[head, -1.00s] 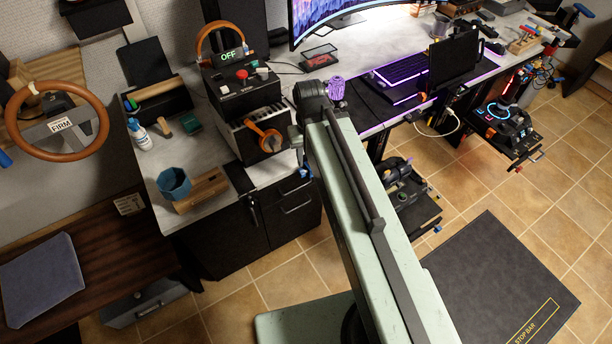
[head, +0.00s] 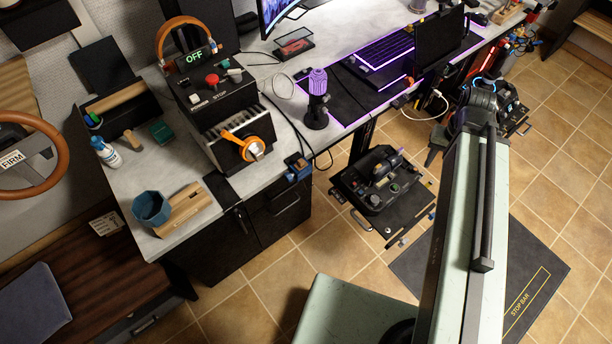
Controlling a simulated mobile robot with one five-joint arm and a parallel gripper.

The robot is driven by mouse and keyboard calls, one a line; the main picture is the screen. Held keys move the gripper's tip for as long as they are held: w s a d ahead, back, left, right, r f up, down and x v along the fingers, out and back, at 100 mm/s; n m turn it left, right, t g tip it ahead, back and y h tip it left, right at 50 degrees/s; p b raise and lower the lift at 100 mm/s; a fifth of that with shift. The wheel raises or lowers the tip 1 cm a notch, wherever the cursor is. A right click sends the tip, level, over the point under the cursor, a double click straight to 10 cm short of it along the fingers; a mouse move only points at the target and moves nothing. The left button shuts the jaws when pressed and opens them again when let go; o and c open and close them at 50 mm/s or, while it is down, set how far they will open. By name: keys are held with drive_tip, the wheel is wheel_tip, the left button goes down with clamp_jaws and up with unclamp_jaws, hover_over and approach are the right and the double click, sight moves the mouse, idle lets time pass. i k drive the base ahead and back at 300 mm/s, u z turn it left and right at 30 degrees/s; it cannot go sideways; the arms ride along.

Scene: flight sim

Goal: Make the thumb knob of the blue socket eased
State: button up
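A small blue fitting (head: 298,167) is fixed at the front edge of the grey desk, beside the black cabinet. It looks like the blue socket. It is too small here to make out a thumb knob or how tight it is. My arm rises from the bottom right, and my gripper (head: 436,147) seems to be the dark shape below and left of the arm's end. It is well to the right of the blue fitting, apart from it, over the floor. Its fingers are too small and dark to tell open from shut.
A black pedal unit (head: 382,190) stands out below the desk's front edge.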

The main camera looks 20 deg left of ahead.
sight(289, 177)
drive_tip(key=z, duration=0.05)
drive_tip(key=k, duration=2.45)
drive_tip(key=u, duration=1.55)
drive_tip(key=i, duration=1.05)
